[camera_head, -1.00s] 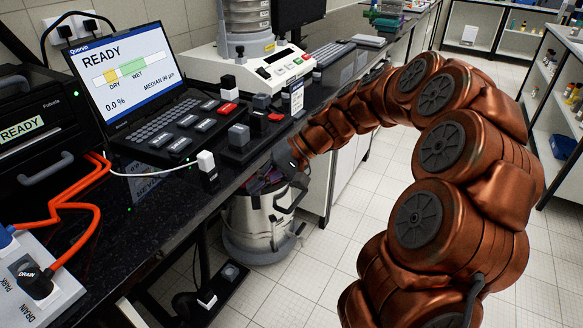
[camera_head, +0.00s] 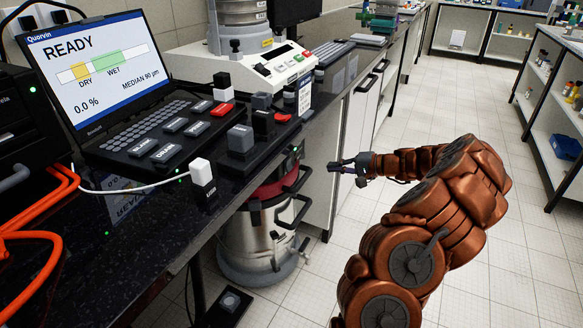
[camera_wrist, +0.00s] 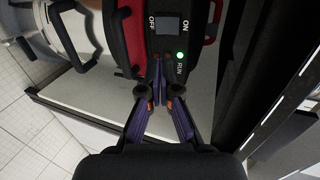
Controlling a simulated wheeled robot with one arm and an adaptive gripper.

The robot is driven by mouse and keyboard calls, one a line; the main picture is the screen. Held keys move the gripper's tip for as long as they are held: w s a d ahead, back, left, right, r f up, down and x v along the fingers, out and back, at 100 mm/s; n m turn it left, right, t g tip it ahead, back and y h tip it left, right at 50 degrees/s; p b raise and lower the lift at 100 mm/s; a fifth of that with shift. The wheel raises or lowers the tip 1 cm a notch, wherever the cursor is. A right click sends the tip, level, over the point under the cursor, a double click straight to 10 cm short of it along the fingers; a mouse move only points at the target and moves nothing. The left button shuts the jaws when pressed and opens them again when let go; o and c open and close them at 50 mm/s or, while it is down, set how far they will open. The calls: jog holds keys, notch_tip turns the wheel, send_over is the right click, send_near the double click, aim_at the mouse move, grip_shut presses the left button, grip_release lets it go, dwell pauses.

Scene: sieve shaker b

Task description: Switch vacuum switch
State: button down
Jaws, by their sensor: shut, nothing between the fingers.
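The vacuum (camera_head: 258,235) stands on the floor under the bench edge, a steel canister with a red band and a black head. In the wrist view its black head carries a dark rocker switch (camera_wrist: 167,25) between the words OFF and ON. A green RUN light (camera_wrist: 180,54) glows beside it. My gripper (camera_head: 338,167) is to the right of the vacuum, apart from it. In the wrist view my gripper (camera_wrist: 158,70) shows shut and empty, its tips pointing toward the switch panel. The switch face is too small to make out in the head view.
The bench (camera_head: 150,240) overhangs the vacuum and holds a laptop (camera_head: 95,65), a control panel and a sieve shaker (camera_head: 240,65). A pedal-like box (camera_head: 230,302) lies on the floor. The floor (camera_head: 480,245) at right is open.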

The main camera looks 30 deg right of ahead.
aim_at(290, 168)
jog(key=shift+w, duration=0.15)
jog(key=b+x, duration=0.1)
jog(key=x, duration=1.2)
jog(key=shift+w+a+f, duration=0.15)
jog(key=shift+w, duration=0.1)
jog(key=shift+f, duration=0.1)
jog(key=shift+w+a+f+t+b, duration=0.15)
jog(key=shift+w+f+t+b, duration=0.15)
jog(key=shift+b, duration=0.85)
jog(key=shift+s+r+p, duration=0.15)
jog(key=shift+r+p, duration=0.15)
jog(key=shift+p, duration=0.1)
jog(key=d+f+v, duration=0.1)
jog(key=f+v, duration=0.2)
jog(key=v, duration=1)
jog(key=shift+s, duration=0.55)
jog(key=shift+r, duration=0.15)
